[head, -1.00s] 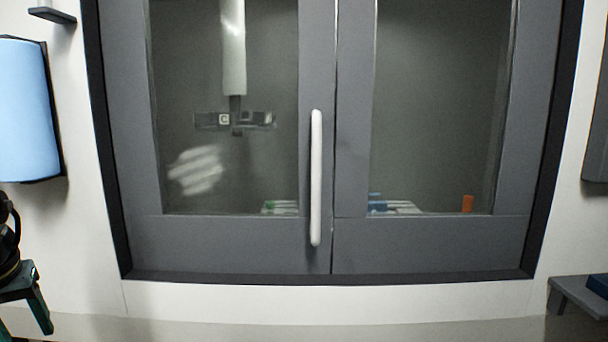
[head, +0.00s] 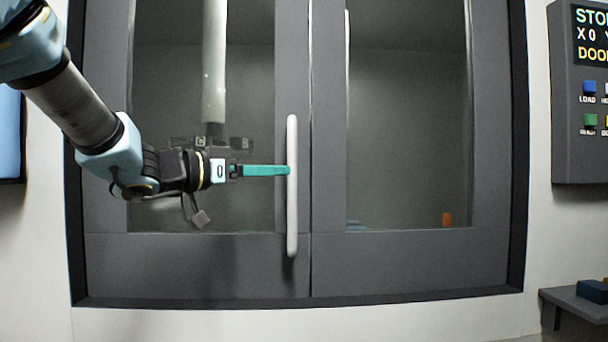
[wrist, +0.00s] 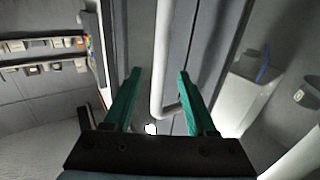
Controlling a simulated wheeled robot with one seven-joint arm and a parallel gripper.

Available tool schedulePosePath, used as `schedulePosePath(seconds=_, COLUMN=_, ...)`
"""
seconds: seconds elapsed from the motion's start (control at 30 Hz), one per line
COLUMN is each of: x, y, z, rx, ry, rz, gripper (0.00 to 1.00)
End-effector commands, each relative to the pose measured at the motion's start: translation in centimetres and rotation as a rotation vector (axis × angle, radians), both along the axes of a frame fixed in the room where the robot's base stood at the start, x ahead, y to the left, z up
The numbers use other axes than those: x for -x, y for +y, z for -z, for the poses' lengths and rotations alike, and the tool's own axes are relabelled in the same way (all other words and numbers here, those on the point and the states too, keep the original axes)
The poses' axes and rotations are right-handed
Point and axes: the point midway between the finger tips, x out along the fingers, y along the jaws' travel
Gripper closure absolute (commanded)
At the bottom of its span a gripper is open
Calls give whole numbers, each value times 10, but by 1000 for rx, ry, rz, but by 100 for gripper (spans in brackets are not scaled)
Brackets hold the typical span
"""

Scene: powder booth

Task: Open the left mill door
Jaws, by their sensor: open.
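The left mill door (head: 180,262) is grey with a window and stands shut against the right door (head: 410,262). Its white vertical bar handle (head: 292,215) is near the seam between the doors. My gripper (head: 288,170) reaches in from the left, with its teal fingertips at the handle's upper middle. In the wrist view, the fingers (wrist: 157,75) are open and spread apart, with the handle (wrist: 162,60) showing between them. I cannot tell whether either finger touches it.
A control panel (head: 578,140) with a screen and coloured buttons is on the wall at right. A small shelf (head: 570,304) with a blue object (head: 593,291) juts out at lower right. An orange object (head: 447,219) shows through the right window.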

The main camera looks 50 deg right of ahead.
Motion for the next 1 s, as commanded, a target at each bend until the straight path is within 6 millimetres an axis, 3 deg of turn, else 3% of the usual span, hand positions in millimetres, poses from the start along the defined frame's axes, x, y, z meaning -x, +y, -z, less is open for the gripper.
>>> schedulePosePath(seconds=0.2, x=7, y=-42, z=-1, rx=-1, ry=1, rz=2, gripper=43)
schedulePosePath(seconds=0.43, x=12, y=-75, z=-1, rx=-1, ry=0, rz=-1, gripper=43)
schedulePosePath(seconds=0.6, x=14, y=-86, z=0, rx=-1, ry=-1, rz=-3, gripper=43)
schedulePosePath(seconds=0.87, x=14, y=-87, z=0, rx=-1, ry=-1, rz=-3, gripper=43)
schedulePosePath(seconds=1.0, x=13, y=-87, z=0, rx=0, ry=-1, rz=-3, gripper=55)
